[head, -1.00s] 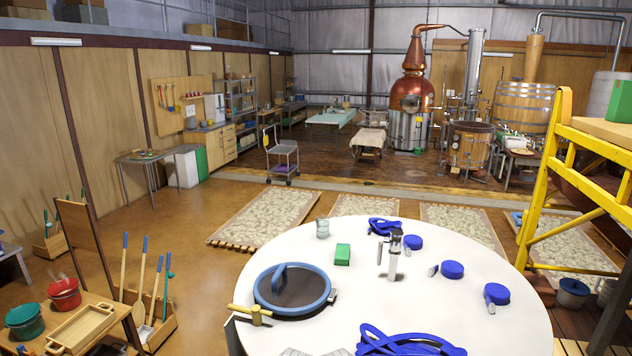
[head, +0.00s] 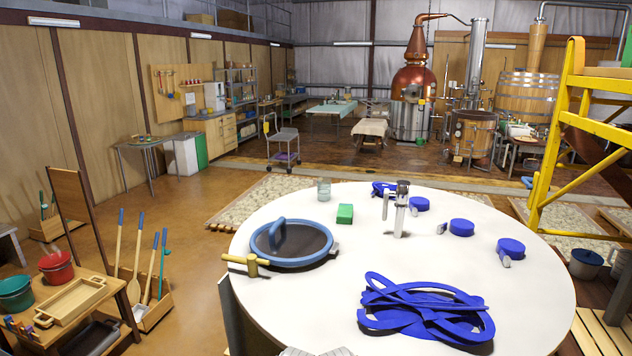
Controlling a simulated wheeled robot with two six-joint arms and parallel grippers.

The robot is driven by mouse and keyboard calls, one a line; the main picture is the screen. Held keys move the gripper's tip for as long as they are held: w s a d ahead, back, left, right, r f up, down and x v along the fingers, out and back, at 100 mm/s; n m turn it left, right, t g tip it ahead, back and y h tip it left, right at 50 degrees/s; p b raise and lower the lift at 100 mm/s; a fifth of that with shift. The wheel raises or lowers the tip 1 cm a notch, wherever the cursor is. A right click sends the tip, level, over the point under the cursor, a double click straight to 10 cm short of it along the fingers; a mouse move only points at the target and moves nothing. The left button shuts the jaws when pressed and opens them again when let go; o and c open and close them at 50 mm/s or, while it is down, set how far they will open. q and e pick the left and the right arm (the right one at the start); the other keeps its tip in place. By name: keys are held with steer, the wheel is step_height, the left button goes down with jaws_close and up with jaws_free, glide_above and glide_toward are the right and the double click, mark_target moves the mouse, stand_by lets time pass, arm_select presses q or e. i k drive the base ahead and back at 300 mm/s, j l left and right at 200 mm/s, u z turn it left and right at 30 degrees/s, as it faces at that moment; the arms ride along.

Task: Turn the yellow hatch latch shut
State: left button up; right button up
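The yellow hatch latch (head: 244,263) sits at the left edge of the white round top, beside the round hatch (head: 290,246). Its bar points left, out past the top's edge, and its thicker post stands close to the hatch's blue rim. The hatch has a dark lid with a blue upright handle, and it lies down flat. A light grey part at the bottom edge of the head view may be mine. I see no gripper fingers in this view.
The white round top (head: 330,290) carries a green block (head: 345,213), a glass jar (head: 323,190), a metal valve post (head: 401,210), blue caps (head: 461,228) and a coiled blue strap (head: 425,308). A yellow frame (head: 558,130) stands at the right.

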mark_target(251, 261)
steer(key=i+j, duration=0.1)
steer(key=j, duration=0.25)
steer(key=i+j, duration=0.1)
steer(key=j, duration=0.3)
steer(key=i+j, duration=0.1)
steer(key=j, duration=0.65)
steer(key=i+j, duration=0.15)
steer(key=j, duration=0.2)
steer(key=l, duration=0.7)
steer(key=i+u, duration=0.05)
